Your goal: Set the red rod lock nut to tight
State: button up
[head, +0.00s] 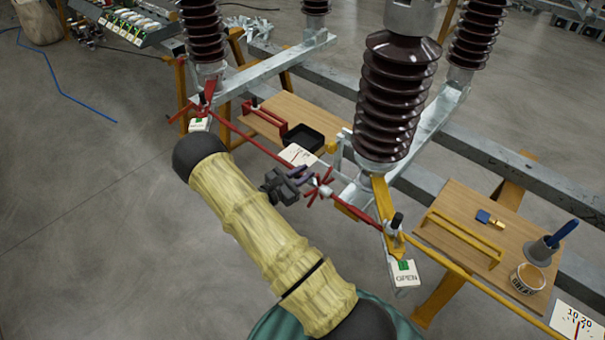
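The red rod (254,143) runs slantwise from the red lever at the upper left to the yellow bracket at the lower right. A red spoked piece with a silver collar (326,190) sits on it near the middle; it appears to be the lock nut, but its setting is too small to read. My gripper (303,176) is dark grey and is at the rod, just left of the spoked piece. I cannot tell whether it touches the rod or the nut. Its fingers are small and overlapping, so their opening is unclear. My arm, in a yellowish sleeve, hides the floor below.
A white dial card (298,155) is behind the rod, near a black tray (304,138) on a wooden board. Brown ribbed insulators (388,98) rise behind. An OPEN sign (405,274) hangs at lower right. A yellow rod (470,280) passes the right board (462,205), which holds a tub.

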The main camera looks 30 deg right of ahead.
grip_shut()
jog(key=shift+r+y+p, duration=0.15)
jog(key=shift+y+p, duration=0.25)
jog(key=shift+p, duration=0.05)
jog(key=shift+w+d+r+g+y+p, duration=0.1)
jog(key=shift+d+r+g+y+p, duration=0.2)
jog(key=shift+y+p, duration=0.55)
jog(key=shift+w+d+g+y+p, duration=0.1)
jog(key=shift+d+g+y+p, duration=0.25)
jog(key=shift+y+p, duration=0.65)
jog(key=y+p, duration=0.2)
jog(key=d+g+y+p, duration=0.1)
jog(key=shift+w+d+f+n+y, duration=0.15)
jog(key=shift+w+n+y, duration=0.1)
jog(key=shift+n+y, duration=0.15)
jog(key=shift+f+y+p, duration=0.2)
jog(key=shift+y+p, duration=0.15)
